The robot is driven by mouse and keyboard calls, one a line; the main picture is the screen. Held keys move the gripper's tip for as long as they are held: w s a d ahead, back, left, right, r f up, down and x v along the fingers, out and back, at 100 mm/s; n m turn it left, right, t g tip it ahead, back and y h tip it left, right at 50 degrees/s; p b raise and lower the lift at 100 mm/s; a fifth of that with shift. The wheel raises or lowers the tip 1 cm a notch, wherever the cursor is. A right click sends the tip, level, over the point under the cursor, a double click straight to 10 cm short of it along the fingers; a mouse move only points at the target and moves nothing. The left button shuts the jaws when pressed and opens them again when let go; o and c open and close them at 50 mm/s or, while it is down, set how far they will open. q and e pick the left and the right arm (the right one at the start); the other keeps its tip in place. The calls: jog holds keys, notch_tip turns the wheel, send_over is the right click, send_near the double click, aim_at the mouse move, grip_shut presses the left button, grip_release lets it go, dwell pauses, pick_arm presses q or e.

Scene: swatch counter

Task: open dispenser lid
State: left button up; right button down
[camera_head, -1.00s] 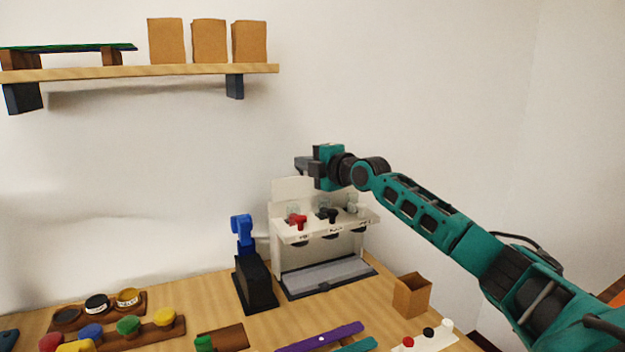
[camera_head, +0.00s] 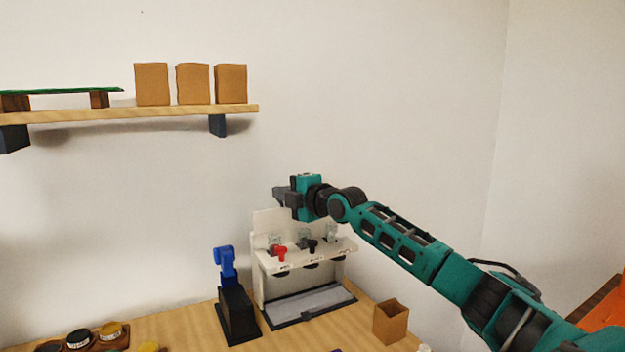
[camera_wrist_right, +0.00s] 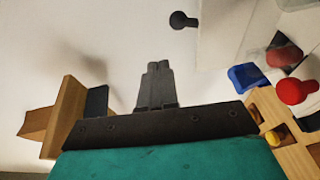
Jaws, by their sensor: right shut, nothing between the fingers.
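The white dispenser (camera_head: 259,268) stands on the counter against the wall in the head view. It has a red tap (camera_head: 278,253) and a black tap (camera_head: 310,246) on its front ledge, with clear parts behind them. An upright white panel (camera_head: 268,222) rises at its left rear; I cannot tell whether this is the lid. My right gripper (camera_head: 281,194) is shut and empty, just above the panel. In the right wrist view, the shut fingers (camera_wrist_right: 157,68) point up the picture, with the dispenser's black knob (camera_wrist_right: 180,20) at the upper right. My left gripper is out of view.
A blue-topped black stand (camera_head: 236,310) is left of the dispenser. An open brown box (camera_head: 390,322) sits to its right. A wall shelf (camera_head: 130,116) with cardboard boxes is at upper left. Paint pots (camera_head: 78,340) show at the lower left edge.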

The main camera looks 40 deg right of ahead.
pick_arm(q)
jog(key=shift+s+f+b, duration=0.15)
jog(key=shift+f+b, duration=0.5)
jog(key=shift+b, duration=0.45)
pick_arm(e)
jog(key=s+r, duration=0.4)
jog(key=s, duration=0.5)
jog(key=shift+d+r, duration=0.3)
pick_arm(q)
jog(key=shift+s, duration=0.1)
pick_arm(e)
jog(key=shift+s+f, duration=0.1)
